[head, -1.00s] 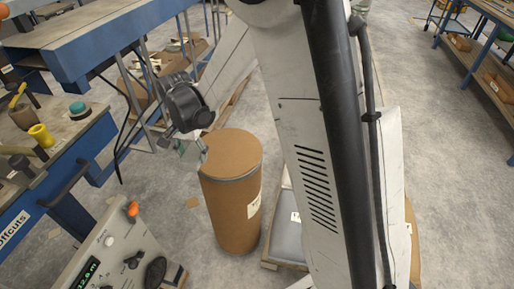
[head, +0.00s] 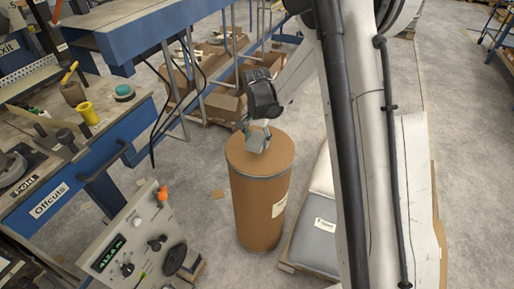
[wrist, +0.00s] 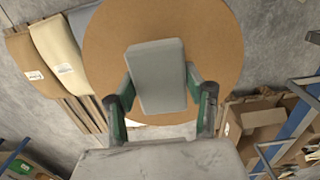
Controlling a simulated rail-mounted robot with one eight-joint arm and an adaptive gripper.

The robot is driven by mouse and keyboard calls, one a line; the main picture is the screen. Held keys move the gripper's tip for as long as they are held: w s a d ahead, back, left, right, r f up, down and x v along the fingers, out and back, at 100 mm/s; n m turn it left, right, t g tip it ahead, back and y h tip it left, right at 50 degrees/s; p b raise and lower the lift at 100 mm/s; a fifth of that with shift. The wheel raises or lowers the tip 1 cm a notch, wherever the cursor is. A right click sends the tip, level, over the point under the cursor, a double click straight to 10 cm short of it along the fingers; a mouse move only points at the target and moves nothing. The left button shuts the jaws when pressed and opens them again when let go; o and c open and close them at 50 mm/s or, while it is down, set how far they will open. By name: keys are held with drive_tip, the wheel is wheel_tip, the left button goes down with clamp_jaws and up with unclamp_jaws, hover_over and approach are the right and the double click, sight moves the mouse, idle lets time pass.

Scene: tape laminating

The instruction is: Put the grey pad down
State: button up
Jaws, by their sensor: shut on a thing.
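The grey pad (wrist: 160,78) is a flat rectangular block between the two green-sided fingers of my gripper (wrist: 161,85) in the wrist view. My gripper (head: 258,136) is shut on it. Behind the pad is the round brown lid (wrist: 218,45) of a drum. In the head view the gripper and pad are over the lid of the brown drum (head: 262,212), which stands upright on the floor. I cannot tell whether the pad touches the lid. My wrist partly hides the pad in the head view.
Beside the drum, a pallet holds a grey sack (head: 316,238). A workbench with an "Offcuts" label (head: 50,200) and a control panel (head: 125,245) stand at the left. Cardboard boxes (head: 222,95) lie behind, under a blue frame. The visible lid around the pad is clear.

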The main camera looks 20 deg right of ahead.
drive_tip(key=shift+f, duration=2)
drive_tip(key=shift+f, duration=0.1)
drive_tip(key=shift+f+b, duration=0.1)
drive_tip(key=shift+b, duration=0.3)
drive_tip(key=o, duration=1.2)
drive_tip(key=shift+c, duration=0.2)
drive_tip(key=shift+r, duration=0.2)
